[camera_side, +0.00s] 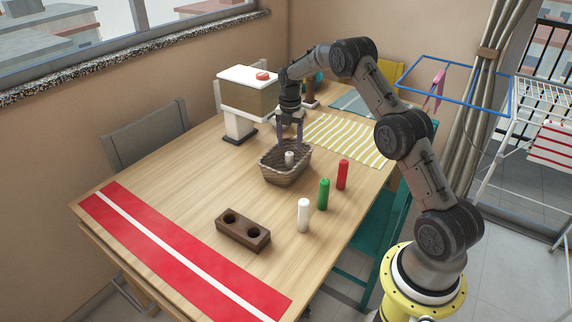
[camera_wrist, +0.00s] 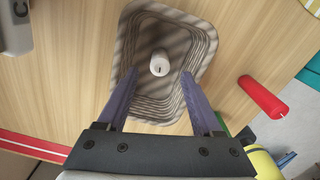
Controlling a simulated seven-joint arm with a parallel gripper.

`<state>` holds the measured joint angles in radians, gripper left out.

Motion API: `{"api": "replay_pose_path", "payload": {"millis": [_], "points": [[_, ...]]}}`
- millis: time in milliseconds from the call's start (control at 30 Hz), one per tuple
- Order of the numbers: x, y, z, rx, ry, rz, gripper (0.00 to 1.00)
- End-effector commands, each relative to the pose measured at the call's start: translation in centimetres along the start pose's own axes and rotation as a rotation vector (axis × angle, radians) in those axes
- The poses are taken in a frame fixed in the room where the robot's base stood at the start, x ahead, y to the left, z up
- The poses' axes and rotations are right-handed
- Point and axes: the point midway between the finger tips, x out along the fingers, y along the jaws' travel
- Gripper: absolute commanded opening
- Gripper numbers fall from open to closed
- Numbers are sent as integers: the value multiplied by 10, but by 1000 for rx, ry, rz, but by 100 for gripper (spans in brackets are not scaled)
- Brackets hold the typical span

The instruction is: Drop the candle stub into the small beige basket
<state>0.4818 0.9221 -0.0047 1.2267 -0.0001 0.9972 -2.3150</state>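The candle stub (camera_side: 289,158), short and white with a dark wick, is inside the small woven basket (camera_side: 272,174), which looks brownish beige. In the wrist view the stub (camera_wrist: 160,64) is within the basket's walls (camera_wrist: 200,45), near the middle, seen from above. My gripper (camera_side: 289,143) is over the basket, pointing down. Its two fingers (camera_wrist: 161,76) are spread wide with nothing between them. The stub is below the fingertips and apart from them. The stub's lower part is hidden by the basket rim in the side view.
White (camera_side: 303,215), green (camera_side: 323,194) and red (camera_side: 343,175) candles stand right of the basket. A dark wooden holder with two holes (camera_side: 243,230) and a red runner (camera_side: 180,250) lie in front. A striped mat (camera_side: 345,140) and a box-topped stand (camera_side: 247,95) are behind.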

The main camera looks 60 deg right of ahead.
Motion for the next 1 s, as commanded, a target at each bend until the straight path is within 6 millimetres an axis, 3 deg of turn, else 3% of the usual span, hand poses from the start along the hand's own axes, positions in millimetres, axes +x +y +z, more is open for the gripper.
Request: {"api": "replay_pose_path", "payload": {"millis": [233, 367, 800, 1000], "points": [[-2, 0, 0, 0, 0, 0, 67], [-15, 0, 0, 0, -2, 2, 67], [-106, 1, 0, 0, -2, 3, 67], [-131, 0, 0, 0, -1, 1, 67]]}}
